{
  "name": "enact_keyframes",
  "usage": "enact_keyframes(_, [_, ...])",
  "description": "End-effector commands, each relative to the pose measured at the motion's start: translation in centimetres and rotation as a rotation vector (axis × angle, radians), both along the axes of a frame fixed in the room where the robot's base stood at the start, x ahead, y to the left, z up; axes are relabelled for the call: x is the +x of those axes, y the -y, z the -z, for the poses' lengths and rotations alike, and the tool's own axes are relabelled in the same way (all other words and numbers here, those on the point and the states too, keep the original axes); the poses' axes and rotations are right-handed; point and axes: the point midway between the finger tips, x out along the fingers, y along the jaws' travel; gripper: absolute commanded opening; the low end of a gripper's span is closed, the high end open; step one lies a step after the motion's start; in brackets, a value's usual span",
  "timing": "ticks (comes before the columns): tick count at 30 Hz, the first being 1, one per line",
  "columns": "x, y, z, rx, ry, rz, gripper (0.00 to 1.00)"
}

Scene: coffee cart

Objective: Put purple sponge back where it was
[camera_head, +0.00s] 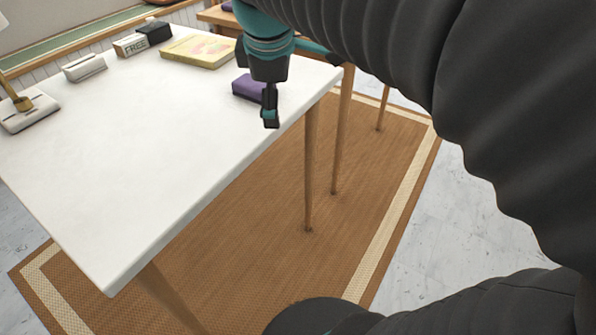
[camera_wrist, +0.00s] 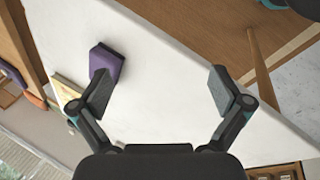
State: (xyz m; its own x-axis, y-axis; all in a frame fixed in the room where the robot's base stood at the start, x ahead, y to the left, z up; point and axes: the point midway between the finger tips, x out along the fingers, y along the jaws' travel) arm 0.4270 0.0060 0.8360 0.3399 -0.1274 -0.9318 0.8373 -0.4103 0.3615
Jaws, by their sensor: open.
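The purple sponge (camera_head: 247,87) lies on the white table (camera_head: 130,150) near its right edge. In the wrist view the sponge (camera_wrist: 105,64) is just beyond the left finger, outside the space between the fingers, and the finger hides part of it. My gripper (camera_head: 270,108) is beside the sponge, on its right in the head view, near the table's edge. In the wrist view my gripper (camera_wrist: 168,92) is wide open, with only bare tabletop between its fingers. I cannot tell whether the finger touches the sponge.
A yellow book (camera_head: 198,52), a dark box (camera_head: 154,31), a "FREE" box (camera_head: 130,46) and a small white object (camera_head: 85,67) stand along the table's far side. A white base with a brass stem (camera_head: 28,112) is at left. The table's middle and front are clear.

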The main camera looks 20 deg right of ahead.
Motion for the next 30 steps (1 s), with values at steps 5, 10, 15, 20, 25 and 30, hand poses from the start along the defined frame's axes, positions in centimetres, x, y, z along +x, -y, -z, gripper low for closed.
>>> enact_keyframes(5, [-6.3,0.5,4.2,0.231,0.102,0.414,1.00])
enact_keyframes(10, [-10.7,0.5,8.3,0.430,0.167,0.757,1.00])
enact_keyframes(15, [-12.8,0.4,10.9,0.545,0.194,0.952,1.00])
enact_keyframes(20, [-13.3,0.6,11.5,0.574,0.200,1.003,1.00])
enact_keyframes(25, [-13.2,0.6,11.5,0.572,0.200,1.001,1.00])
enact_keyframes(30, [-13.2,0.6,11.4,0.572,0.199,1.000,1.00])
